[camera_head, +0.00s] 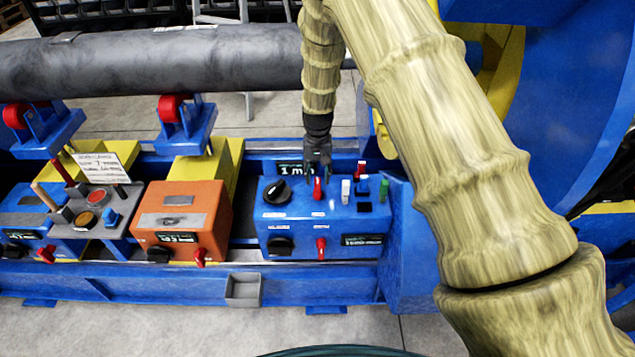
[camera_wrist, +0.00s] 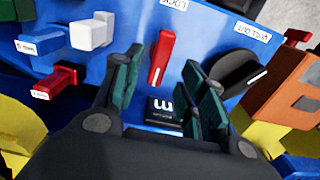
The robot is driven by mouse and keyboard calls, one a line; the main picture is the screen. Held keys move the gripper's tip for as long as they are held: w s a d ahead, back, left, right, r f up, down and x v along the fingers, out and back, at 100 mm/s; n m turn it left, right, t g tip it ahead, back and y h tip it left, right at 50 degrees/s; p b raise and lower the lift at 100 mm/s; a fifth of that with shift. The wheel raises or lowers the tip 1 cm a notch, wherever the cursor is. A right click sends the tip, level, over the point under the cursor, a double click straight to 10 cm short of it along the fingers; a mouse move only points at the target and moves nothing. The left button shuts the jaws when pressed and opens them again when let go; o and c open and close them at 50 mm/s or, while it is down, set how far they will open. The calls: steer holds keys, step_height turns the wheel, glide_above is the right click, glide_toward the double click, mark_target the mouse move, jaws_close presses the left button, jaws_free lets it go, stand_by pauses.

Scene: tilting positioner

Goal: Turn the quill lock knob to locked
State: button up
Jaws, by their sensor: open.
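The blue control box (camera_head: 335,232) stands at the centre of the head view. On its top is a red lever-like knob (camera_head: 318,188); in the wrist view the red knob (camera_wrist: 160,57) sits beside a partly cut-off label ending in "LOCK" (camera_wrist: 174,4). My gripper (camera_head: 318,168) points down over the box's back edge. In the wrist view its open fingers (camera_wrist: 163,72) lie on either side of the red knob's lower end in the picture, with nothing held. I cannot tell whether they touch it. The knob's set position is not readable.
A black dial (camera_wrist: 238,70) sits right of the red knob. White (camera_wrist: 93,31), blue (camera_wrist: 42,45) and red (camera_wrist: 56,81) push pieces stand left of it. An orange box (camera_head: 180,220) stands left of the blue box. A grey pipe (camera_head: 150,60) lies behind on rollers.

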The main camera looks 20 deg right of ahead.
mark_target(318, 186)
step_height(318, 186, up, 6)
steer(key=shift+r, duration=0.25)
stand_by(0.5)
